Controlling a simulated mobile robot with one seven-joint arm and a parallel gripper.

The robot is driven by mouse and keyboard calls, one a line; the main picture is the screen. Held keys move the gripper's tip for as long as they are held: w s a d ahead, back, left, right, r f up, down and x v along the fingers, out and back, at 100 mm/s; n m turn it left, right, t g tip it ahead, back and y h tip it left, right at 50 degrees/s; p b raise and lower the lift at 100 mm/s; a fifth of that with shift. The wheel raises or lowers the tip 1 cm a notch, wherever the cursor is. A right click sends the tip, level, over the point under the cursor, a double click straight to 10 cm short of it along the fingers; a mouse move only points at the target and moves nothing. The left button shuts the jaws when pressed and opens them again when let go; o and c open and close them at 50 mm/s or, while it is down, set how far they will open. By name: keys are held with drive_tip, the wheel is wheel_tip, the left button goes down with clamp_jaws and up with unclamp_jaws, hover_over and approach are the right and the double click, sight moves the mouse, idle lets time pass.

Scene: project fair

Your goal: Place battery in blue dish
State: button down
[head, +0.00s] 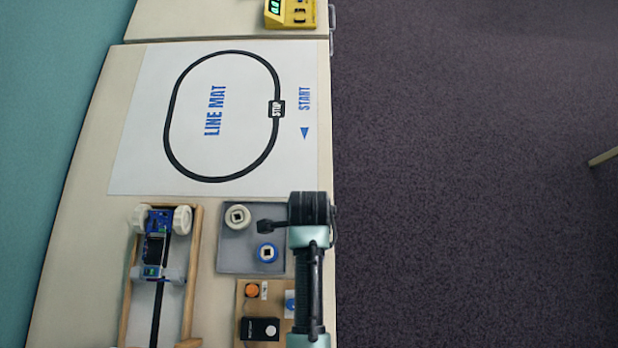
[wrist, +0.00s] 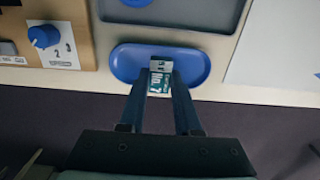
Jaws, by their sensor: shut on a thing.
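My gripper (wrist: 161,74) is shut on the battery (wrist: 160,84), a small block with a white and teal label, seen in the wrist view. The battery is between the fingertips, over the blue dish (wrist: 196,65). I cannot tell whether it touches the dish floor. The dish is a shallow oval near the table edge, and no other thing shows in it. In the head view, my arm covers the place by the table edge, so the dish and battery are hidden there.
A wooden board with a blue knob (wrist: 44,37) is near. A wheeled robot (head: 155,245) stands left. The line mat (head: 150,120) lies beyond.

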drive_tip(key=shift+f, duration=1.05)
drive_tip(key=shift+f, duration=0.1)
drive_tip(key=c, duration=0.6)
unclamp_jaws()
